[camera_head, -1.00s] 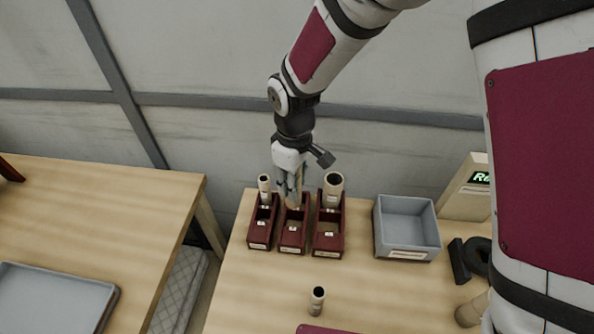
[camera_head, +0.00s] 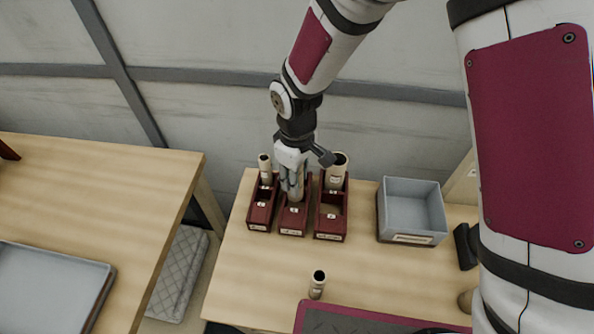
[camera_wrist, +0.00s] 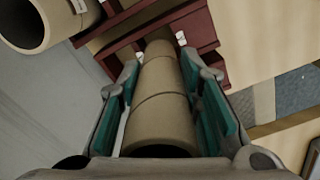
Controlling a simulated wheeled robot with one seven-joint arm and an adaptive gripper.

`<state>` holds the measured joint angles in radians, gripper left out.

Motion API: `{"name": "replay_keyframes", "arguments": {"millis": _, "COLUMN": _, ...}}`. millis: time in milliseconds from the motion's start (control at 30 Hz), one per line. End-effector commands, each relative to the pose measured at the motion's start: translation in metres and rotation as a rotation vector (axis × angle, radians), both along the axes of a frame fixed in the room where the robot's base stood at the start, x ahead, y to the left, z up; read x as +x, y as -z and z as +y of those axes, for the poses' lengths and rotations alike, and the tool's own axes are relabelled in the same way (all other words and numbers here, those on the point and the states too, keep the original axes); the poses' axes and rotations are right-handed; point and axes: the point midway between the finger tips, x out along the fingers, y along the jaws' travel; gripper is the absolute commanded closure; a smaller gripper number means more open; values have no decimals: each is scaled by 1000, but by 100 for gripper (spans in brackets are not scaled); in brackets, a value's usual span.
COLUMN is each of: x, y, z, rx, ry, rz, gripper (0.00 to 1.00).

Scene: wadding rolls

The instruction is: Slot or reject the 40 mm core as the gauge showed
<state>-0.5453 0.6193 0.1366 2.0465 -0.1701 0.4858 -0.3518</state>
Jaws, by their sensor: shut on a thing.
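My gripper (camera_head: 293,172) is over the middle dark red holder (camera_head: 293,226). Its teal-padded fingers are shut on a tan cardboard core (camera_wrist: 158,110), one on each side in the wrist view. The core stands roughly upright with its lower end at the middle holder; whether it touches the holder's floor is hidden. The left holder (camera_head: 259,222) has a thin core (camera_head: 265,170) standing at its back. The right holder (camera_head: 330,230) has a wide core (camera_head: 337,178) at its back. A grey open bin (camera_head: 411,238) stands to the right and looks empty.
Another small core (camera_head: 317,286) stands alone on the table in front of the holders. A dark mat with a red edge (camera_head: 370,322) lies at the front. My arm hides the table's right side. A second table (camera_head: 120,190) with a grey tray stands left, across a gap.

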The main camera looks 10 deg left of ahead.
Motion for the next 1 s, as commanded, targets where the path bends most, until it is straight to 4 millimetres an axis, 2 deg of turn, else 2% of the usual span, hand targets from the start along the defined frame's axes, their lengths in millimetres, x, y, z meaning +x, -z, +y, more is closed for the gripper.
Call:
{"name": "replay_keyframes", "arguments": {"millis": 700, "x": 0, "y": 47, "z": 0, "rx": -1, "ry": 0, "rz": 1, "gripper": 95}}
{"name": "replay_keyframes", "arguments": {"millis": 1000, "x": 0, "y": 58, "z": 0, "rx": 0, "ry": 0, "rz": 0, "gripper": 95}}
